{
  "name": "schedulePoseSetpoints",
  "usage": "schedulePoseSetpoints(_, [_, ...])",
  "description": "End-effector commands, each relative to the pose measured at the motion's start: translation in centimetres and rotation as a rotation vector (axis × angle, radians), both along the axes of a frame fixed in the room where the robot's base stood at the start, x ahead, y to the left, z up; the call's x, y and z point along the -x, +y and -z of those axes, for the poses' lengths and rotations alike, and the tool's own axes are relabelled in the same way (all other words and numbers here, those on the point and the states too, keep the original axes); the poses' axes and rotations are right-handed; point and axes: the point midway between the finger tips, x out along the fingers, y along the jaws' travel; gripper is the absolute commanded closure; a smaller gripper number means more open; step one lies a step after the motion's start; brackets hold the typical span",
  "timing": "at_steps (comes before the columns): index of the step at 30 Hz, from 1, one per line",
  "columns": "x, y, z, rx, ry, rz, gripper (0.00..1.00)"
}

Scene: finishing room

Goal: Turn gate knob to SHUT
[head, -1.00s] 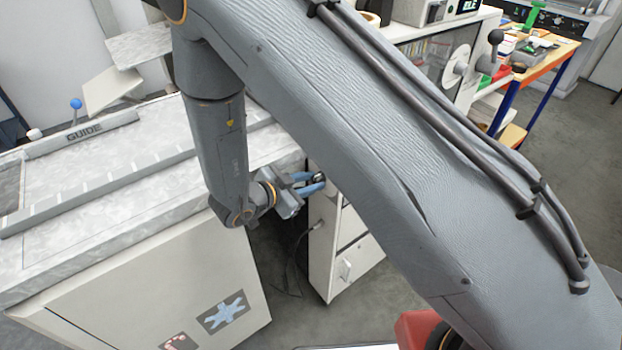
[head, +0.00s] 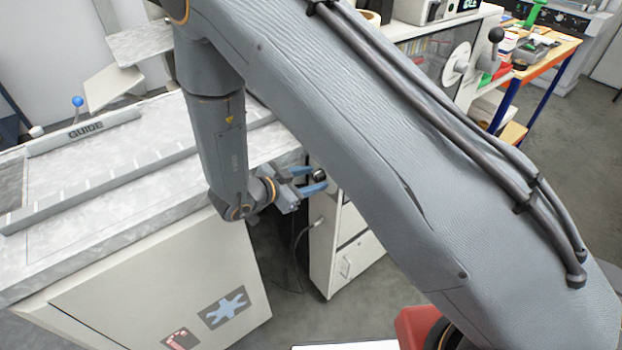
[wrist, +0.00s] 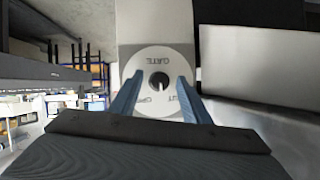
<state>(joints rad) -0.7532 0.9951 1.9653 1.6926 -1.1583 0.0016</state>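The gate knob (wrist: 155,89) is a small dark knob at the centre of a round white dial (wrist: 142,75). The dial's lettering is upside down in the wrist view, with GATE on the far side and partly covered words near my fingers. A pale pointer mark shows at the knob, toward the dial's middle right. My gripper (wrist: 160,95) is open, its blue fingers on either side of the knob with gaps visible. In the head view my gripper (head: 321,180) reaches the white cabinet's upper end, where a dark knob shows at its fingertips. Contact cannot be told.
A white cabinet (head: 322,255) with drawers stands under the gripper. A grey worktable (head: 80,255) with a GUIDE bar (head: 85,131) is at the left. A cable hangs between them. Shelves and a bench (head: 545,58) are at the back right; grey floor is open at right.

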Motion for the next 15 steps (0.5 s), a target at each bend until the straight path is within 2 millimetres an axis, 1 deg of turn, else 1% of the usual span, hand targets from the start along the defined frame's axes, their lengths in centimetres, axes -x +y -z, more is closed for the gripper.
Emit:
schedulePoseSetpoints(5, [0.2, 0.3, -0.1, 0.000, -0.001, -0.002, 0.57])
schedulePoseSetpoints(8, [0.8, 1.1, -0.5, 0.000, -0.001, -0.003, 0.57])
schedulePoseSetpoints(15, [3.2, 3.8, -2.1, -0.002, 0.000, -0.003, 0.57])
